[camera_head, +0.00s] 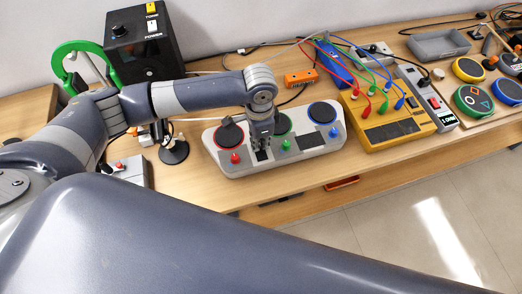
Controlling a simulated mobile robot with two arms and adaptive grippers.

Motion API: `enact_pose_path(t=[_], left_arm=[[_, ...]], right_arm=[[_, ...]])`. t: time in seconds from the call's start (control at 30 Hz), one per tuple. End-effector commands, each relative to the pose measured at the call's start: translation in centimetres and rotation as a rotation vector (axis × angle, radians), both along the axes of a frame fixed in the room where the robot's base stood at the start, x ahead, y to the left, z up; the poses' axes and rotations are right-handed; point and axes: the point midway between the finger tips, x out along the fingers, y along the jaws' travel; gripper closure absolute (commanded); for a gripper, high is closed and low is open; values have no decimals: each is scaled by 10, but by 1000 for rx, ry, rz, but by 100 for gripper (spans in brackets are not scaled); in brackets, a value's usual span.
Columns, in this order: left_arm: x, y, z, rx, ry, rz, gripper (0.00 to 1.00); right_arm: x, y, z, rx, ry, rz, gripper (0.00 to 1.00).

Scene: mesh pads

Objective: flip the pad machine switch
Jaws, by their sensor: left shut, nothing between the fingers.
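The pad machine (322,148) is a light grey panel on the wooden bench. It carries three round dark pads: a red-rimmed one (230,136) at left, a green-rimmed one at middle, partly hidden by my arm, and a blue-rimmed one (322,112) at right. A red knob (235,158), a green knob (285,144) and a blue knob (333,132) stand along its front. My left gripper (262,153) points down, shut and empty, over the panel between the red and green knobs. I cannot tell whether it touches the panel. My right gripper is out of view.
A yellow box (395,130) with plugged cables stands to the right, beside a grey unit (428,98) with a red switch. A black box (142,50) with a power switch stands behind my left arm. A grey tray (438,46) lies at the back right.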

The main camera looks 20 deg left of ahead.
Motion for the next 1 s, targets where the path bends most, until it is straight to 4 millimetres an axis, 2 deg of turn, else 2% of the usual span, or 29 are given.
enact_pose_path(t=[0.7,0.87,1.0], left_arm=[[0,0,-11,0,0,0,100],[0,0,-8,0,0,-1,100],[0,0,1,0,0,0,100]], right_arm=[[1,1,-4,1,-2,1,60],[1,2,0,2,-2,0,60],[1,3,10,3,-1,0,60]])
